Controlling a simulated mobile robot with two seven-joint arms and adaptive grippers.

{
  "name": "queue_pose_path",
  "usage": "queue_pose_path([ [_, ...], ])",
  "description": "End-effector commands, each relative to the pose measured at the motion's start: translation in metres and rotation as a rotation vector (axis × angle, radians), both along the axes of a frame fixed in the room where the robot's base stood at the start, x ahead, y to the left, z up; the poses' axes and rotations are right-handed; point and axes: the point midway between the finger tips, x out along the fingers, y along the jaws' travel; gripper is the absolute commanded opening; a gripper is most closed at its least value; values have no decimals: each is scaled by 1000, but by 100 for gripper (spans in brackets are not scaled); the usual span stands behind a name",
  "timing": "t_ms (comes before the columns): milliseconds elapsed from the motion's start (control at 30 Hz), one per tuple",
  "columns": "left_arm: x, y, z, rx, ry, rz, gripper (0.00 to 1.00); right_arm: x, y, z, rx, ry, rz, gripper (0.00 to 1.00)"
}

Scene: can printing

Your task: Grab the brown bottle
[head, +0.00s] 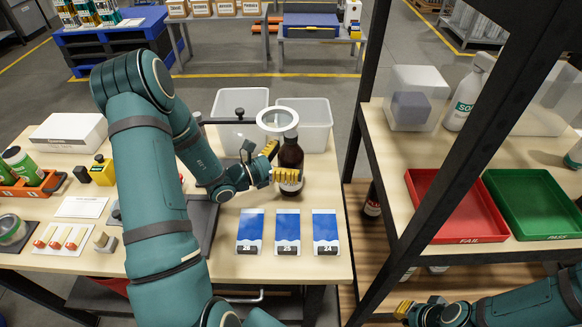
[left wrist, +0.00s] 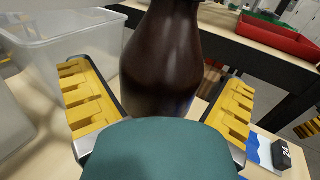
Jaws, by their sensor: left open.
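The brown bottle (head: 291,160) stands upright on the wooden table, with a pale label low on its side. My left gripper (head: 272,164) is at the bottle, with its yellow fingers spread. In the left wrist view the bottle (left wrist: 160,60) stands between the two open yellow fingers of the gripper (left wrist: 160,105), with a visible gap to the left finger. The lower part of the bottle is hidden there by a teal part. My right gripper (head: 410,310) is low at the right, by the shelf, and its fingers are too small to judge.
A ring magnifier (head: 277,120) is close to the bottle's neck. Clear bins (head: 315,112) stand behind it. Blue-and-white cards (head: 287,228) lie in front. A black-framed shelf at the right holds a red tray (head: 425,186) and a green tray (head: 540,196).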

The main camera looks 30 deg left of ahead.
Motion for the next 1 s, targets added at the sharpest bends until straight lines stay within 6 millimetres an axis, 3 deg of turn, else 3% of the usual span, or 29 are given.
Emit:
queue_pose_path([
  [300, 7, -4, 0, -1, 0, 1, 100, 0, 0, 1, 0, 0, 0, 0],
  [333, 7, -4, 0, -1, 0, 1, 96, 0, 0, 1, 0, 0, 0, 0],
  [500, 7, -4, 0, -1, 0, 1, 37, 0, 0, 0, 0, 0, 0, 0],
  [533, 7, -4, 0, -1, 0, 1, 31, 0, 0, 0, 0, 0, 0, 0],
  [1000, 7, -4, 1, -1, -3, 0, 29, 0, 0, 0, 0, 0, 0, 0],
])
